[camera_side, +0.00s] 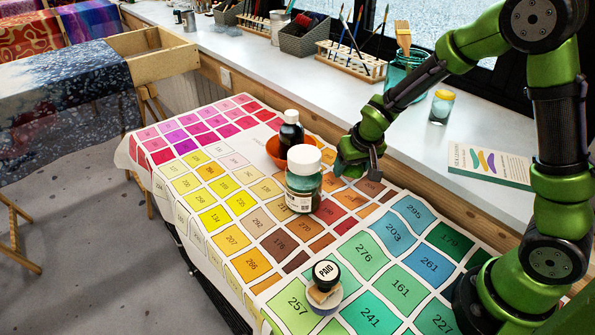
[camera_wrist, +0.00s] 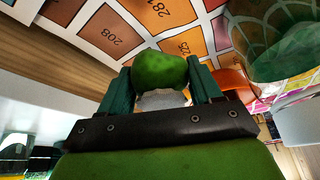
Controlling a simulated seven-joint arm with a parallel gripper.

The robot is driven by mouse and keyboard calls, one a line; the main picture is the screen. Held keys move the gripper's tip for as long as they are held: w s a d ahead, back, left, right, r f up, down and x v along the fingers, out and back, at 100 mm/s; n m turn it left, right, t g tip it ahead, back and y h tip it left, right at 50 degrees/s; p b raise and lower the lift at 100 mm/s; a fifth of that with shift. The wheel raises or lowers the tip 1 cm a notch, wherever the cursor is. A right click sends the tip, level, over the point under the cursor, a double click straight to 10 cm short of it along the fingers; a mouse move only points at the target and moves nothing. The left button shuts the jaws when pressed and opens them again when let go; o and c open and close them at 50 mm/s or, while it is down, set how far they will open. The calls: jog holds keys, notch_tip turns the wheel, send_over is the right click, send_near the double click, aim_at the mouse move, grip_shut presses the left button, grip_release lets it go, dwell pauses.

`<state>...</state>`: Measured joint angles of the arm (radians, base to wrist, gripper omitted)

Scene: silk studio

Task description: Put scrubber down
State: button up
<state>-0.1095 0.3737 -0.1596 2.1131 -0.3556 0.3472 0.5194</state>
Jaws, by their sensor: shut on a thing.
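My gripper (camera_wrist: 161,88) is shut on the scrubber (camera_wrist: 160,70), a rounded, mottled green thing with a pale grey part, between the two dark green fingers in the wrist view. In the side view my gripper (camera_side: 352,165) is low at the far edge of the colour chart cloth (camera_side: 225,232), just right of the large jar. The scrubber is hard to tell from the green fingers there. I cannot tell whether it touches the cloth.
A large white-capped jar of green liquid (camera_side: 303,185), a dark bottle (camera_side: 291,135) and an orange bowl (camera_side: 275,150) stand close left of my gripper. A PAID stamp (camera_side: 325,277) sits on a small round container at the front. The windowsill (camera_side: 420,150) rises behind. The chart's left side is clear.

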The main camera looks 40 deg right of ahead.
aim_at(349, 190)
jog(key=shift+f, duration=2.2)
jog(key=o, duration=1)
jog(key=shift+f, duration=0.1)
jog(key=v, duration=1.2)
jog(key=s+a+r+t+y, duration=0.3)
jog(key=s+a+r, duration=0.2)
jog(key=s+r, duration=0.7)
jog(key=shift+s+a+r+n+y, duration=0.3)
jog(key=shift+s+r+y, duration=0.1)
jog(key=shift+s, duration=0.7)
